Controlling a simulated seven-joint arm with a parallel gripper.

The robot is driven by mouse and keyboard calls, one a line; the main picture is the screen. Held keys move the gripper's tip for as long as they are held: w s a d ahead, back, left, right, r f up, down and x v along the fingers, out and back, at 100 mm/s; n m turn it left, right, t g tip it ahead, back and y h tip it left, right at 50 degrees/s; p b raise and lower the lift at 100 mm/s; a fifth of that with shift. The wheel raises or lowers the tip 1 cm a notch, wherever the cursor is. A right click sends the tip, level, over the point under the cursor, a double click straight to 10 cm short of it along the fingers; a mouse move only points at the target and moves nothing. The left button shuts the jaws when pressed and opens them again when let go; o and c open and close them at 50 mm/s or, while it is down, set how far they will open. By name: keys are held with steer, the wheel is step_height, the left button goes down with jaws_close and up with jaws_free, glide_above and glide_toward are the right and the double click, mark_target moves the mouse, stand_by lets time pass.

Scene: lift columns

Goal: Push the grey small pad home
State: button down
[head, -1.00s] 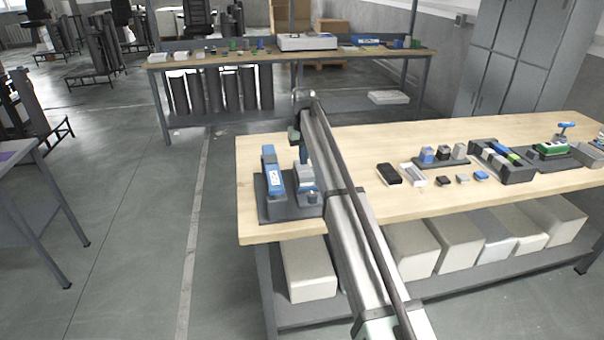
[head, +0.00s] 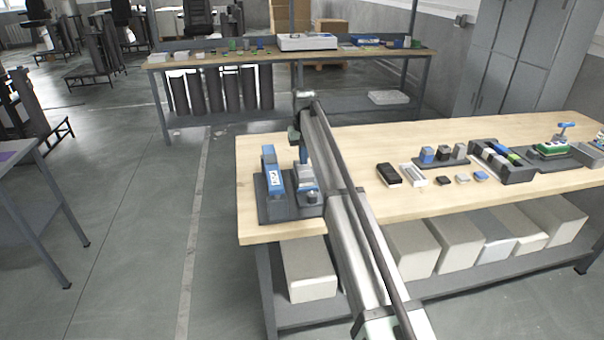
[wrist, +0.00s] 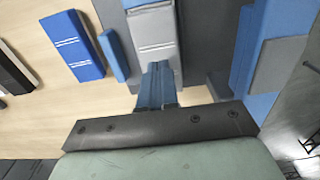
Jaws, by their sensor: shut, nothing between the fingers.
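A grey pad with white stripes (wrist: 153,32) lies in line with my gripper in the wrist view. In the head view the grey pad (head: 305,174) is on the right part of a dark base at the bench's left end, partly hidden by my arm. My gripper (wrist: 157,68) is shut and empty, its blue fingertips at the pad's near end. I cannot tell whether they touch it. The fingers also show in the head view (head: 303,152), just behind the pad.
A tall blue-and-grey unit (head: 272,172) stands beside the pad on the same dark base (head: 263,208). A blue striped block (wrist: 72,45) lies on the wood nearby. Black and white boxes (head: 389,175) and several small parts lie further right. Bare wood separates them.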

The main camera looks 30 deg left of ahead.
mark_target(303, 168)
steer(key=shift+f, duration=0.9)
stand_by(1.1)
steer(key=shift+r, duration=0.1)
stand_by(0.5)
step_height(303, 168, up, 8)
steer(key=shift+r, duration=0.15)
stand_by(0.9)
